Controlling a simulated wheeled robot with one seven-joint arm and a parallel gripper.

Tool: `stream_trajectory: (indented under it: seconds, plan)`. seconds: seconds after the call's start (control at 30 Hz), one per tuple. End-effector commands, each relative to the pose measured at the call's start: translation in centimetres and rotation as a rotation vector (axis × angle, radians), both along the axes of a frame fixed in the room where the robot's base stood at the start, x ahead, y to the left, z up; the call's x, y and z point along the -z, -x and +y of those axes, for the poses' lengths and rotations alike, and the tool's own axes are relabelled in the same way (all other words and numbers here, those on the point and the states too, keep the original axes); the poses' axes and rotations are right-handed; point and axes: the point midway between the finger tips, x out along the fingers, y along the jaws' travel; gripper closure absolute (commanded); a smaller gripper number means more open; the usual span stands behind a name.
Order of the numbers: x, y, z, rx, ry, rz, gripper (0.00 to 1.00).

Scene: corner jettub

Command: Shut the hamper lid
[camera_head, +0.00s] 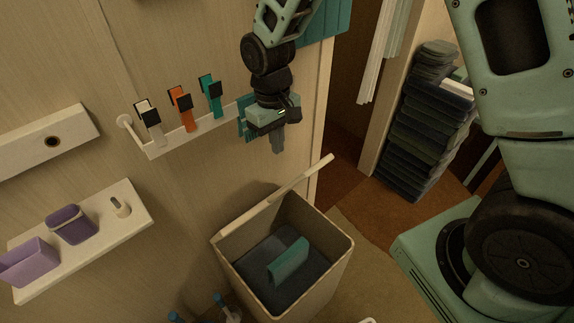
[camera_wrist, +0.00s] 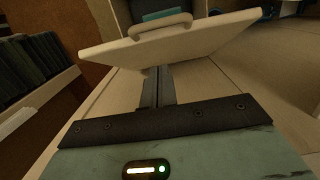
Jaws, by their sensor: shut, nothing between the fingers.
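The hamper (camera_head: 300,290) is an open beige bin on the floor beside the wall. Its lid (camera_head: 262,207) stands raised along the wall side, seen nearly edge-on. In the wrist view the lid (camera_wrist: 205,40) is a pale tilted panel with a loop handle (camera_wrist: 160,27) across the upper middle. My gripper (camera_head: 278,148) points down above the lid, close to the wall, shut and empty. In the wrist view its fingers (camera_wrist: 155,80) reach toward the lid's near edge; whether they touch it I cannot tell. Dark cloth and a teal item (camera_head: 289,262) lie inside the hamper.
A wall rail (camera_head: 190,138) with white, orange and teal clips is left of my gripper. A shelf (camera_head: 130,215) with purple containers is on the left wall. Folded dark textiles (camera_head: 422,135) are stacked at the right. Open floor lies right of the hamper.

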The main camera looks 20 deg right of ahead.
Motion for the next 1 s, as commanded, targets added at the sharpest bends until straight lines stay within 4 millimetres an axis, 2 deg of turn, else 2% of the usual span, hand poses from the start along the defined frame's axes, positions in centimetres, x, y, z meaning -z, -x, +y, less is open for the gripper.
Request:
stream_trajectory:
  seconds: [0.2, 0.4, 0.6, 1.0]
  plan:
    - [4.3, 0.4, -0.1, -0.001, 0.002, 0.004, 1.0]
    - [6.0, 2.5, -0.8, -0.002, 0.001, 0.003, 1.0]
    - [6.8, 3.2, -1.0, -0.002, 0.0, -0.001, 1.0]
    - [7.0, 3.2, -1.0, -0.001, -0.002, -0.005, 1.0]
